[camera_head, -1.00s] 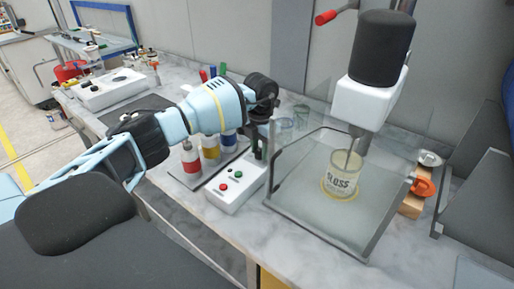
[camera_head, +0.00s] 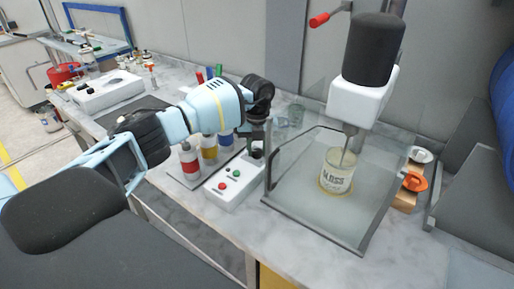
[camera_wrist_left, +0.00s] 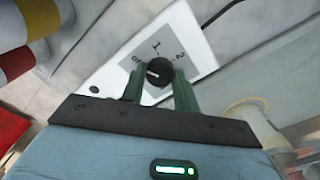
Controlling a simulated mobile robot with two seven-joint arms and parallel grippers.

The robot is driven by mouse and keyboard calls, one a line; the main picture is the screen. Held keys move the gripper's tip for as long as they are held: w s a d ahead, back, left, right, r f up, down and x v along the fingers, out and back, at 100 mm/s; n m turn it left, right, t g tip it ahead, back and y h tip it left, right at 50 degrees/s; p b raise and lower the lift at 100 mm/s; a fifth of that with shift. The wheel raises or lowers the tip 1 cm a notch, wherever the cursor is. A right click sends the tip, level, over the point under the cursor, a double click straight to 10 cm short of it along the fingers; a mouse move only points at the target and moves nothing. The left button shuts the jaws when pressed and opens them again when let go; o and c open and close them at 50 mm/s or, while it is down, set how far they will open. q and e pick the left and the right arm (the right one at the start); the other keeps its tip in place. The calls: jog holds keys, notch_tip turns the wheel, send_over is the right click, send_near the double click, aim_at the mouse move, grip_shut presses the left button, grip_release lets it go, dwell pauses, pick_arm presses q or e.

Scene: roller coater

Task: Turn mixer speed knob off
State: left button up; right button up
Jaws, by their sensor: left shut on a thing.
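In the head view my left gripper (camera_head: 255,142) reaches down to the far end of the white control box (camera_head: 231,190), largely covering the knob. My right gripper is not in view.
The mixer (camera_head: 367,60) stands over a can labelled GLOSS (camera_head: 336,181) behind a clear guard (camera_head: 290,160). Several coloured bottles (camera_head: 189,165) stand left of the control box. An orange object (camera_head: 415,182) lies right of the guard.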

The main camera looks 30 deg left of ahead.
aim_at(257, 151)
pick_arm(q)
jog(key=shift+n, duration=0.6)
jog(key=o, duration=1)
notch_tip(257, 151, up, 8)
jog(key=shift+f, duration=0.1)
jog(key=shift+f, duration=0.1)
dwell(0.4)
